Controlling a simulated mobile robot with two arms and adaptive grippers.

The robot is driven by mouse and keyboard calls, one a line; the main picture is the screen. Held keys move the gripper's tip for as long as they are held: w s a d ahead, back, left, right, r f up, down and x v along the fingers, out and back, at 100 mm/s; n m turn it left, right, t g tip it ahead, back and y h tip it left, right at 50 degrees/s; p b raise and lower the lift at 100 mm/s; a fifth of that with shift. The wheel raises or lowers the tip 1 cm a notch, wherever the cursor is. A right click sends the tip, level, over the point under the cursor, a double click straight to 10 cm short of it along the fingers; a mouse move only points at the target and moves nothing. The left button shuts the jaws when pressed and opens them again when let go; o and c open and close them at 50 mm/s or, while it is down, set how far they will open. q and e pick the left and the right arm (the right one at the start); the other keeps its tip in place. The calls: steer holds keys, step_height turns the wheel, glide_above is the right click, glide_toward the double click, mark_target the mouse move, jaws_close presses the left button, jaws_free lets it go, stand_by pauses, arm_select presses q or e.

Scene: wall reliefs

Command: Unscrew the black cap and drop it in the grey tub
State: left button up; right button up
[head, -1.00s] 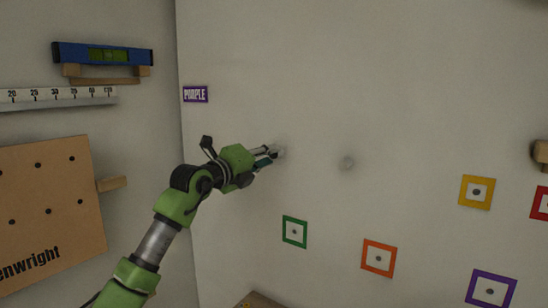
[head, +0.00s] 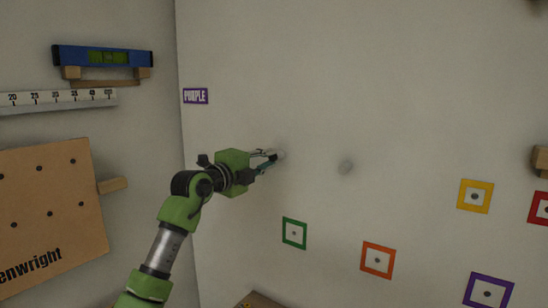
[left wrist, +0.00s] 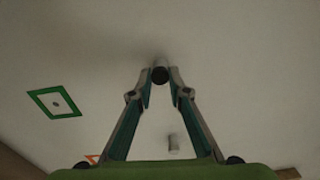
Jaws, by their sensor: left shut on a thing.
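My left gripper (head: 275,155) reaches to the pale wall, its fingertips at a pale stub (head: 281,154) on it. In the left wrist view, the fingers (left wrist: 160,76) close on a small dark round end, which looks like the black cap (left wrist: 160,74). The fingertips hide its sides. In the head view the cap cannot be made out apart from the fingertips and the stub. The grey tub is not in view. My right gripper is not in view.
A second pale stub (head: 345,167) stands out from the wall to the right. Green (head: 294,233), orange (head: 377,260), yellow (head: 475,196) and purple (head: 489,291) frames are lower. A pegboard (head: 48,215) and a blue level (head: 103,55) are on the left wall.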

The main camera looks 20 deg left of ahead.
arm_select(q)
steer(key=n+p, duration=0.5)
steer(key=shift+r, duration=0.1)
steer(key=n, duration=0.4)
steer(key=shift+s+n, duration=0.1)
steer(key=shift+n, duration=0.3)
steer(key=n, duration=0.5)
